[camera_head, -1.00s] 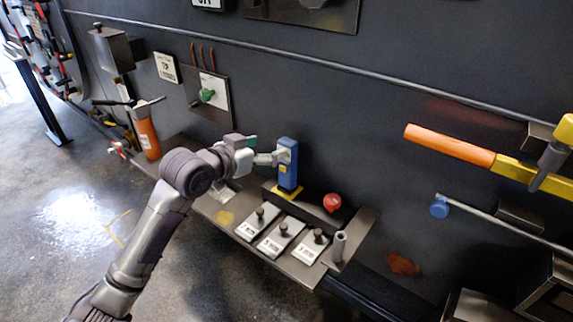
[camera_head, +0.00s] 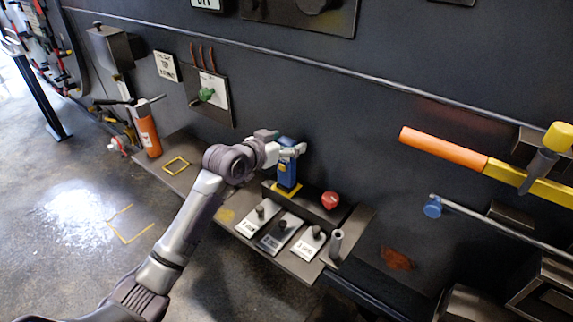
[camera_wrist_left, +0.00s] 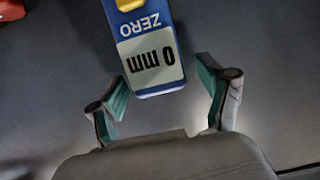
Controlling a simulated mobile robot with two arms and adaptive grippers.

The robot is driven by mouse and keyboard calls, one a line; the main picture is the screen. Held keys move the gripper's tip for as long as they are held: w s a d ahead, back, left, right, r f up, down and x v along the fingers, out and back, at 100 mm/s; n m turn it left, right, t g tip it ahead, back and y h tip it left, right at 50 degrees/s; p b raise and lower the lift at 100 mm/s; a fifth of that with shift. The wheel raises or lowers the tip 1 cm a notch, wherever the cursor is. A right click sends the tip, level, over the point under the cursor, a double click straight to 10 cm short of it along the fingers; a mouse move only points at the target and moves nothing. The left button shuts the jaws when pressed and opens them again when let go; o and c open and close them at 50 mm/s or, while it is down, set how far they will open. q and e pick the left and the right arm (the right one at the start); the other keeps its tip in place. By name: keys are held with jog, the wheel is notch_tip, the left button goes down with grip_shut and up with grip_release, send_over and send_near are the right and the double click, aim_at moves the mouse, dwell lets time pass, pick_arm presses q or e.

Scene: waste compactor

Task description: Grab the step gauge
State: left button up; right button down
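The step gauge is a blue upright block (camera_head: 287,178) with a yellow foot, standing on the ledge by the dark wall. In the left wrist view, its end (camera_wrist_left: 150,55) bears a "ZERO" marking and a "0 mm" label, upside down. My left gripper (camera_head: 291,150) is at the top of the gauge and hides part of it. In the wrist view, the green-padded fingers (camera_wrist_left: 163,98) are spread wide, with the gauge's end ahead of and between them. A gap shows on both sides. My right gripper is not in view.
Three white labelled plates with black knobs (camera_head: 282,232) lie in front of the gauge. A red knob (camera_head: 329,200) and a grey upright tube (camera_head: 336,243) stand to the right. An orange cylinder (camera_head: 148,136) stands left. An orange-yellow bar (camera_head: 455,150) is at the right.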

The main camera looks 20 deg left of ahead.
pick_arm(q)
grip_shut()
jog(key=shift+r, duration=0.1)
dwell(0.3)
